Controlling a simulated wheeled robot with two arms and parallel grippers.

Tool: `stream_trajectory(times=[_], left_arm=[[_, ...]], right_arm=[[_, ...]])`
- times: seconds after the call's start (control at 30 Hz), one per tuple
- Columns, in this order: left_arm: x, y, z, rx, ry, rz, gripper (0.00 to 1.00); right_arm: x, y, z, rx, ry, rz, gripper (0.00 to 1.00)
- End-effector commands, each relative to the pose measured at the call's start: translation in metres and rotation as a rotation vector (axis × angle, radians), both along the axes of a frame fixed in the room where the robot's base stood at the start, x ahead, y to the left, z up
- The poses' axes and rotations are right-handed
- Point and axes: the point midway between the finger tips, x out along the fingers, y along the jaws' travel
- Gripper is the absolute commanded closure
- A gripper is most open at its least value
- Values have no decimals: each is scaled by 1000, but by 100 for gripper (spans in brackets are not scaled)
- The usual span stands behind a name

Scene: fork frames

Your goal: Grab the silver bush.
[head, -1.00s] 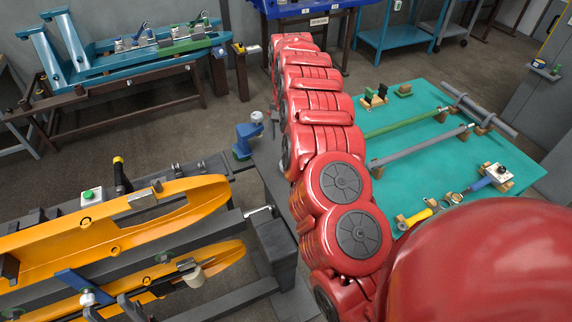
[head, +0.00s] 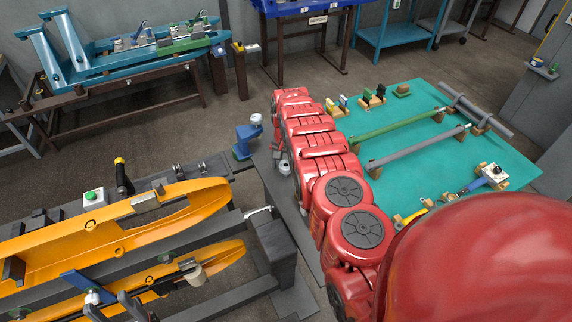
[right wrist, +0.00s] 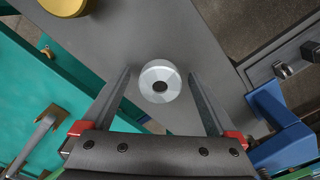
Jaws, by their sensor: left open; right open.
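The silver bush (right wrist: 160,82) is a short, shiny round piece with a dark central hole, seen from above over a grey surface in the right wrist view. My right gripper (right wrist: 160,74) is open, with one finger on each side of the bush and visible gaps to both. I cannot tell how far the fingertips are above the surface. In the head view, a small silvery piece that looks like the bush (head: 284,166) shows beside my red right arm, which hides most of the gripper.
A blue vise-like fixture (head: 243,142) stands left of the bush; it also shows in the right wrist view (right wrist: 282,122). A teal table (head: 430,120) with rods and tools is at right. Orange parts (head: 150,207) lie on the left bench. A yellow round piece (right wrist: 65,5) is near the bush.

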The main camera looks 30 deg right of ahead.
Motion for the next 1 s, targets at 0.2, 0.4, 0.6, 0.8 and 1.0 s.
stream_trajectory(times=[0.2, 0.4, 0.6, 0.8, 1.0], left_arm=[[0, 0, 3, 0, 0, 0, 50], [0, 0, 2, 0, 0, 0, 50], [0, 0, 2, 0, 0, 0, 50], [0, 0, 2, 0, 0, 0, 50], [0, 0, 2, 0, 0, 0, 50]], right_arm=[[-1, 1, -11, 2, 2, 0, 6], [-1, 1, -12, 3, 3, 0, 6], [-1, 1, -12, 3, 3, 0, 32], [-1, 1, -12, 3, 3, 0, 68], [-1, 1, -12, 3, 3, 0, 100]])
